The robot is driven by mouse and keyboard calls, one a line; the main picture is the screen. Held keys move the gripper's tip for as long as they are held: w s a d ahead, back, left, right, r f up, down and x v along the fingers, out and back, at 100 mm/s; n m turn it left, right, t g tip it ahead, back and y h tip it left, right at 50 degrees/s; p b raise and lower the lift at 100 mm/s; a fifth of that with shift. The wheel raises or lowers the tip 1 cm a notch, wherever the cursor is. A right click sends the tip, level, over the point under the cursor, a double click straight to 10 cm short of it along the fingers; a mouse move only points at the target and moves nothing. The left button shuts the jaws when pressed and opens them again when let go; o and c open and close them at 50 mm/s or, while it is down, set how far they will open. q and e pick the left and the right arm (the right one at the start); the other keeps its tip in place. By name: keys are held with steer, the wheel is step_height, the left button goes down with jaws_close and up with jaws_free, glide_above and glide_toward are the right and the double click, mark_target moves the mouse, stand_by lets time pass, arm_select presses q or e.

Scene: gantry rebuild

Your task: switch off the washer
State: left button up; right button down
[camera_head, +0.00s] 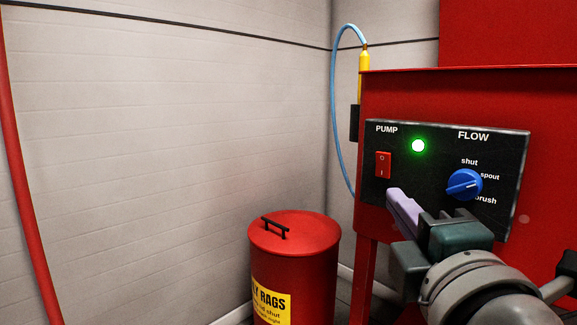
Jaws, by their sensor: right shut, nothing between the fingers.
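The washer is a red cabinet (450,95) at the right of the head view. Its black control panel (510,150) carries a red rocker switch (383,165) under the label PUMP, marked O at the top and I at the bottom. A green lamp (418,146) beside it is lit. A blue FLOW knob (464,184) sits among the labels shut, spout and brush. My right gripper (392,194) is shut and empty, its fingertips just below the rocker switch; whether they touch the panel I cannot tell. My left gripper is not in view.
A red lidded rag bin (295,240) with a yellow label stands on the floor left of the washer. A blue hose (334,100) and a yellow wand (364,75) hang beside the cabinet. A red hose (18,165) runs down the far left. The pale wall is bare.

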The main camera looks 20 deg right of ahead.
glide_toward(381, 158)
steer(key=w+a, duration=0.2)
steer(key=w, duration=0.2)
steer(key=d, duration=0.1)
steer(key=w+d, duration=0.1)
steer(key=d+p, duration=0.1)
steer(key=shift+w+d+r, duration=0.2)
steer(key=shift+w, duration=0.05)
steer(key=shift+w+d, duration=0.15)
steer(key=shift+d, duration=0.15)
steer(key=shift+r, duration=0.1)
steer(key=p, duration=0.2)
steer(key=shift+w+d+r+m+g+p, duration=0.1)
steer(key=shift+d+r+m+g+p, duration=0.2)
steer(key=shift+r+p, duration=0.1)
steer(key=shift+f+b, duration=0.4)
steer(key=shift+b, duration=0.1)
steer(key=shift+a+r, duration=0.1)
